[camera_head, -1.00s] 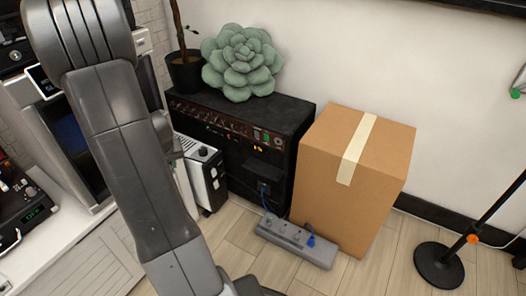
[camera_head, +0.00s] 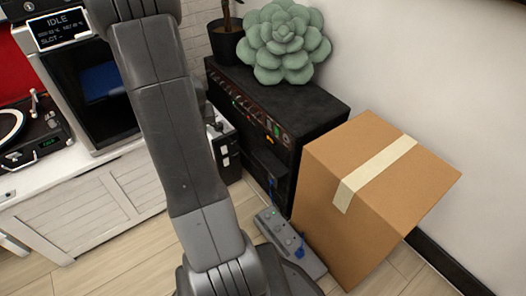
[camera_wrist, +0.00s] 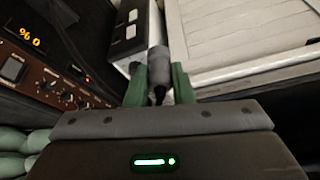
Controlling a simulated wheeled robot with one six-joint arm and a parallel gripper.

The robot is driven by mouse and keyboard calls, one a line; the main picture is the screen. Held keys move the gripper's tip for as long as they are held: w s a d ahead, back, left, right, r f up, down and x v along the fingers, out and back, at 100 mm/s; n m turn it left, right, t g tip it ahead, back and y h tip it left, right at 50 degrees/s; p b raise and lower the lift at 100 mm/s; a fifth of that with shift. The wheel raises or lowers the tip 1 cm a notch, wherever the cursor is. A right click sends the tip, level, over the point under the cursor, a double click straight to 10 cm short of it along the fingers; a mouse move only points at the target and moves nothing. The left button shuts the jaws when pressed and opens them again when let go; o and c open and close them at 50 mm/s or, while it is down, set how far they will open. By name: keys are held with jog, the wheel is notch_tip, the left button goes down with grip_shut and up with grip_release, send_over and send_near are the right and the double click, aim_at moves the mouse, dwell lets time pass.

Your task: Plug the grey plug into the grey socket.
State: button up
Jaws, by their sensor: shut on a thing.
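The grey plug (camera_wrist: 158,64) sits between the two green fingers of my gripper (camera_wrist: 158,86) in the wrist view. The fingers are shut on it, and a dark cable end shows at its near side. In the head view my own arm hides the gripper and the plug. A grey power strip (camera_head: 314,268) lies on the floor between the black amplifier and the cardboard box. A blue plug (camera_head: 299,251) is at its near part. I cannot tell which opening is the grey socket. The plug is not seen touching the strip.
The black amplifier (camera_head: 312,112) carries a green succulent cushion (camera_head: 284,45). The cardboard box (camera_head: 330,180) stands close to the strip's right. A small white unit (camera_head: 227,150) stands left of the amplifier. A white cabinet (camera_head: 90,205) fills the left. Some floor (camera_head: 120,268) is clear.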

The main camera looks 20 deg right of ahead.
jog(key=s+d+f+n+g+h+p, duration=0.1)
jog(key=s+d+f+n+h, duration=0.2)
jog(key=n, duration=0.9)
jog(key=s+d+f+n+g+h+p, duration=0.1)
jog(key=s+d+f+n+h, duration=0.3)
jog(key=d+n+h, duration=0.6)
jog(key=shift+s+d+f+n+h, duration=0.15)
jog(key=shift+s+d+n+h, duration=0.15)
jog(key=shift+s+d+n, duration=1.55)
jog(key=shift+w+d+m, duration=0.45)
jog(key=shift+w, duration=0.1)
jog(key=shift+w+d, duration=0.3)
jog(key=shift+d, duration=0.6)
jog(key=shift+w+d, duration=0.35)
jog(key=shift+d, duration=0.6)
jog(key=shift+w+d, duration=0.3)
jog(key=shift+d, duration=0.6)
